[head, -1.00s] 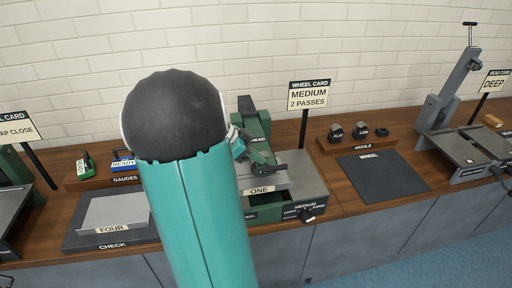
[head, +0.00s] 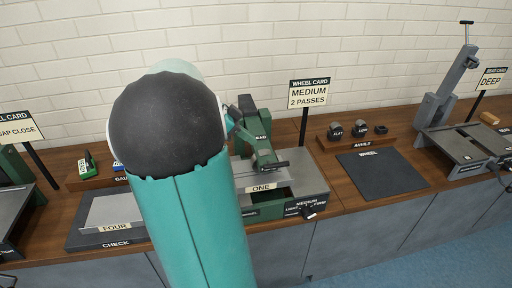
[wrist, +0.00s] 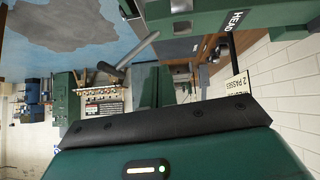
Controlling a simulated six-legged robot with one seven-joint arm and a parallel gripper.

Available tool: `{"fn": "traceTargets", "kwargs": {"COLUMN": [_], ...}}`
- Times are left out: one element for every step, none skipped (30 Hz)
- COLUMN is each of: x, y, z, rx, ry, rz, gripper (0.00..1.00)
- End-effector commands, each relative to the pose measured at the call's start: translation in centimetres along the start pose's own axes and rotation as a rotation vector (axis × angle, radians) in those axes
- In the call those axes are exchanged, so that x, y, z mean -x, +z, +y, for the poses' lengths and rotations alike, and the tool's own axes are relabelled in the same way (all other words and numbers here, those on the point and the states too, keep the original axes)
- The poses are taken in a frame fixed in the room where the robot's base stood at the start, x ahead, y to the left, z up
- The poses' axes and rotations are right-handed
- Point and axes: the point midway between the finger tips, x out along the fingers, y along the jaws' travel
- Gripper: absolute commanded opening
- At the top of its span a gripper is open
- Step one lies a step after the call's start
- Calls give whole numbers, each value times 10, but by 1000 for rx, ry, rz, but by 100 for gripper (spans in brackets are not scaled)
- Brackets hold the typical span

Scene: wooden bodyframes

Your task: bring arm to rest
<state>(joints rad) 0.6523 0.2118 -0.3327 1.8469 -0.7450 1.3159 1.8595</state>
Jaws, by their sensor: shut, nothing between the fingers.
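My teal arm with its black rounded joint stands large in the front left of the head view. Its far end is mostly hidden behind that joint, beside the green wheel machine (head: 262,150). In the wrist view, my gripper (wrist: 165,125) shows as a black bolted edge on a green body with a small lit strip. It is shut with nothing held; the fingertips are not clearly seen. The machine's green head (wrist: 225,28) is close above it in that view. The plate labelled ONE (head: 268,180) lies on the machine's bed, apart from my gripper.
The plate labelled FOUR (head: 108,209) lies on the CHECK pad (head: 84,240) at left. The WHEEL mat (head: 383,171) is bare. Several small anvils (head: 361,130) and a grey bead machine (head: 448,85) stand right. A card sign (head: 310,95) rises behind the wheel machine.

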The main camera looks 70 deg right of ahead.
Motion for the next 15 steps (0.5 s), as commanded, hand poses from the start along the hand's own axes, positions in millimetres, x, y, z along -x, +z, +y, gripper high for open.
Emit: {"fn": "traceTargets", "kwargs": {"x": [12,18,26,30,35,40,44,47,50,52,53,54,55,55,55], "y": [0,0,0,0,-1,-1,-1,-1,-1,-1,-1,-1,-1,-1,-1], "z": [0,0,0,1,1,1,1,2,2,2,2,2,2,2,3], "rx": [0,0,0,1,1,0,1,1,1,1,1,0,0,0,0], "ry": [-4,-5,-5,-5,-4,-4,-4,-3,-2,-2,-2,-2,-2,-2,-1], "rz": [-1,-1,0,0,0,0,0,1,1,1,0,0,0,0,0], "gripper": [0,0,0,0,0,0,0,0,0,0,0,0,0,0,0]}}
